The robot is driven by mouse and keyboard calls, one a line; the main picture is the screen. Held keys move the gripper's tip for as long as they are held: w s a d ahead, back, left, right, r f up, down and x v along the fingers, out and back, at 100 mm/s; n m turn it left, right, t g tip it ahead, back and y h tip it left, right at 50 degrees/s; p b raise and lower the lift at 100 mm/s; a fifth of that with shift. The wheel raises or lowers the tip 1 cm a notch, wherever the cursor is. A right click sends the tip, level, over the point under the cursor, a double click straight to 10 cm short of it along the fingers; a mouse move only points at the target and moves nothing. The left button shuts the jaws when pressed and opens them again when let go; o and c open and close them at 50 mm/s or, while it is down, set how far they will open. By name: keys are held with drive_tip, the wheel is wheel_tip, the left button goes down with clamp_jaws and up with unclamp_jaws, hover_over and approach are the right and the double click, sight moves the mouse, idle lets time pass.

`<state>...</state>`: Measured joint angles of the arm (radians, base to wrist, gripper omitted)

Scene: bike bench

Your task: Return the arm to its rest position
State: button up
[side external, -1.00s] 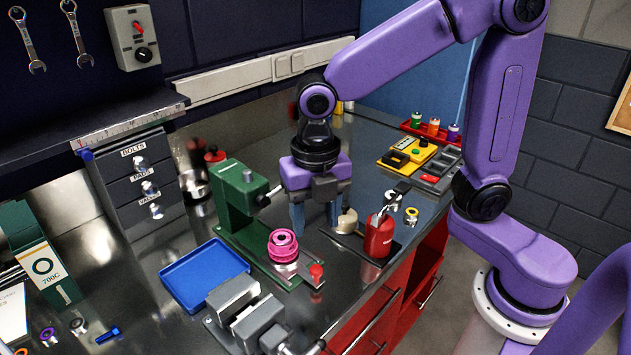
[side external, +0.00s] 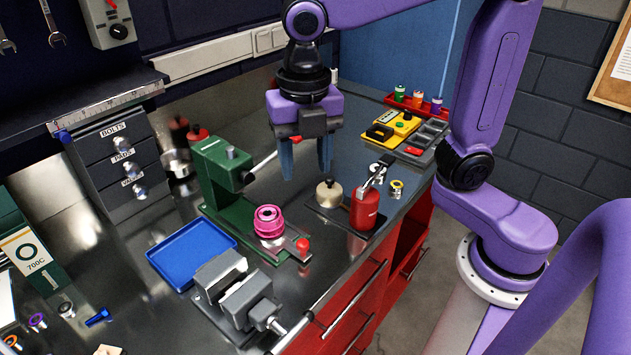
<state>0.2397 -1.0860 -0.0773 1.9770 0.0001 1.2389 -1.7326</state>
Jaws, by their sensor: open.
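My gripper (side external: 306,158) hangs pointing down above the metal bench (side external: 278,195), its two blue-grey fingers apart with nothing between them. It is behind and above the pink hub-like part (side external: 268,221), which sits on the base of the green press (side external: 222,175). The fingers are clear of the press, the brass-coloured round piece (side external: 329,193) and the red canister (side external: 364,208). My purple arm reaches in from the right, and its upper part runs out of the top of the picture.
A blue tray (side external: 191,252) lies empty at the left of the press. A grey vise (side external: 238,300) stands at the front edge. Drawers (side external: 122,165) stand at the back left. A yellow box (side external: 394,130) and a red tray of small bottles (side external: 417,102) are at the back right.

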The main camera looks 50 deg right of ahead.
drive_tip(key=s+d+f+m, duration=0.4)
drive_tip(key=s+d+m, duration=0.1)
drive_tip(key=s+m, duration=0.2)
drive_tip(key=s+d+f+m, duration=0.4)
drive_tip(key=s+d+m, duration=0.2)
drive_tip(key=m, duration=0.4)
drive_tip(key=shift+s+d, duration=0.3)
drive_tip(key=shift+s, duration=0.4)
idle(0.6)
